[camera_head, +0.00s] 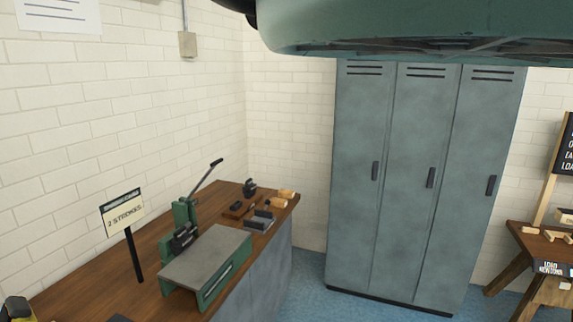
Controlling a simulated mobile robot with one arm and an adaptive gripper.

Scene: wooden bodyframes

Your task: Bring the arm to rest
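My gripper does not show in the head camera view, so its state and what it may hold are hidden. No part of my arm can be made out for sure. A wooden-topped workbench (128,271) runs along the left wall. On it stands a green press (190,215) with a raised lever and a grey flat plate (207,260).
Grey lockers (362,170) stand against the back wall. A large green body (400,28) hangs overhead. A sign (123,213) stands on the bench beside small wooden and dark items. A wooden table (540,245) is at right. Blue floor (310,290) shows between.

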